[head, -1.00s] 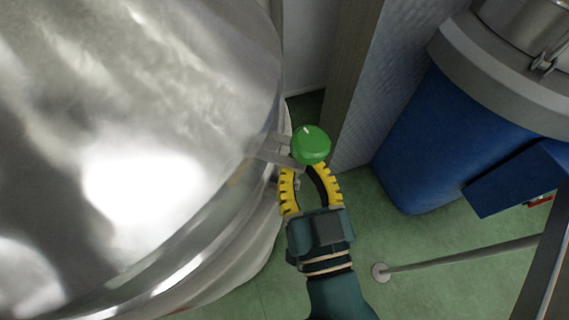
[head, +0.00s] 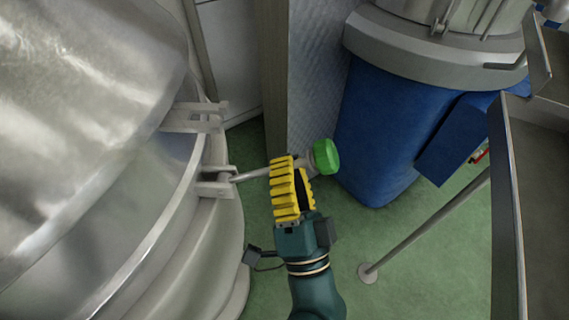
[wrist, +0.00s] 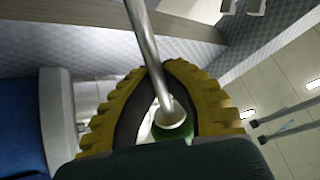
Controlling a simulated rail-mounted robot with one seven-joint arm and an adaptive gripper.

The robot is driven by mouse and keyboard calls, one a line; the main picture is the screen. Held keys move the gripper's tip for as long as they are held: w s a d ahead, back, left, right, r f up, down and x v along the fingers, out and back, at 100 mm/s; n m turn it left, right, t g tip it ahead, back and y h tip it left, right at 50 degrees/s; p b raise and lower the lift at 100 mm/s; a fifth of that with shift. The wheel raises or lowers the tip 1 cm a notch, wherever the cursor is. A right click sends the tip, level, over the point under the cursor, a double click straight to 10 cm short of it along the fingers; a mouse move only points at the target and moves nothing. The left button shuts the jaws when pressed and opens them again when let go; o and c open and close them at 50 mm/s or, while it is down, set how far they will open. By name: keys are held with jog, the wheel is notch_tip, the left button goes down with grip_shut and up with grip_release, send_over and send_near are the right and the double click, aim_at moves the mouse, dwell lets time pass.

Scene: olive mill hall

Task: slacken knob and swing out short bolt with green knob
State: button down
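The short bolt is a grey metal rod (head: 250,174) with a green knob (head: 325,157) on its free end. It sticks out sideways from the lower forked lug (head: 216,183) on the big steel vessel, clear of the upper slotted lug (head: 192,118). My gripper (head: 290,163) has yellow ribbed fingers, closed in around the bolt just short of the knob. In the wrist view the rod (wrist: 147,45) runs between the bowed fingers (wrist: 162,68) to a pale collar and the green knob (wrist: 178,133), partly hidden behind my gripper. Firm contact is hard to see.
The domed steel lid (head: 80,80) fills the left. A blue container (head: 385,125) with a grey rim stands right of a textured grey post (head: 315,75). A slanted metal pole (head: 425,230) rises from the green floor at right. Floor around my gripper is clear.

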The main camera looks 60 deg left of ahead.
jog(key=shift+w+d+f+m+t+h+b, duration=0.15)
jog(key=shift+f+m+t+h+b, duration=0.25)
jog(key=shift+f+m+t, duration=0.95)
jog(key=shift+w+d+f+m+t+h+b, duration=0.1)
jog(key=shift+w+f+m+t+h+b, duration=0.25)
jog(key=shift+m+t, duration=1.1)
jog(key=shift+w+d+f+m+t+h+b, duration=0.1)
jog(key=shift+f+m+t+h+b, duration=0.15)
jog(key=shift+f+m+t+b, duration=1.2)
jog(key=shift+r+m+g+p, duration=0.45)
jog(key=shift+m+g+p, duration=0.25)
jog(key=shift+p, duration=0.2)
jog(key=c, duration=1.1)
grip_release()
jog(key=shift+s, duration=0.1)
jog(key=shift+d+f, duration=0.1)
jog(key=v, duration=1.2)
